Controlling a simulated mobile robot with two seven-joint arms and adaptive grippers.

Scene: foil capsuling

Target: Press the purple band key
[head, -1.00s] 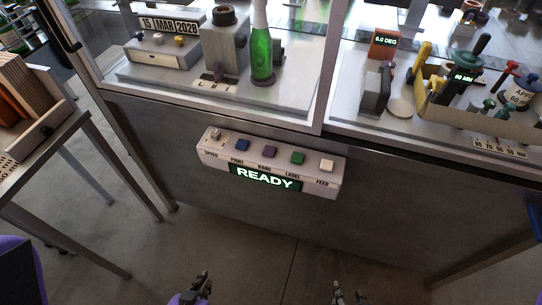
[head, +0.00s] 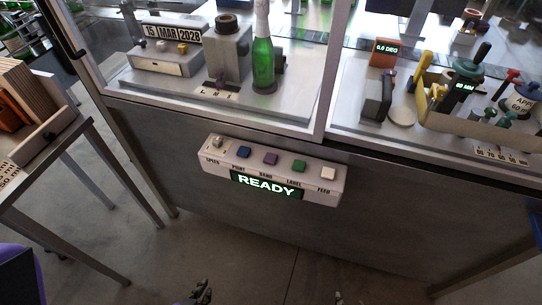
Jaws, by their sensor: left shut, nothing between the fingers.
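The purple band key (head: 270,158) sits on the top face of a white control box (head: 214,167), between the blue print key (head: 244,152) and the green label key (head: 299,166). My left gripper (head: 200,290) is at the bottom edge, below and left of the box, shut and empty, well apart from the key. My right gripper (head: 350,301) barely shows at the bottom edge; its fingers are too cut off to judge.
A speed knob (head: 217,140) and a white feed key (head: 328,174) flank the keys. Behind the box is a framed machine with a green bottle (head: 262,62) inside. A side table (head: 62,158) with wooden racks stands at left. The floor below the box is clear.

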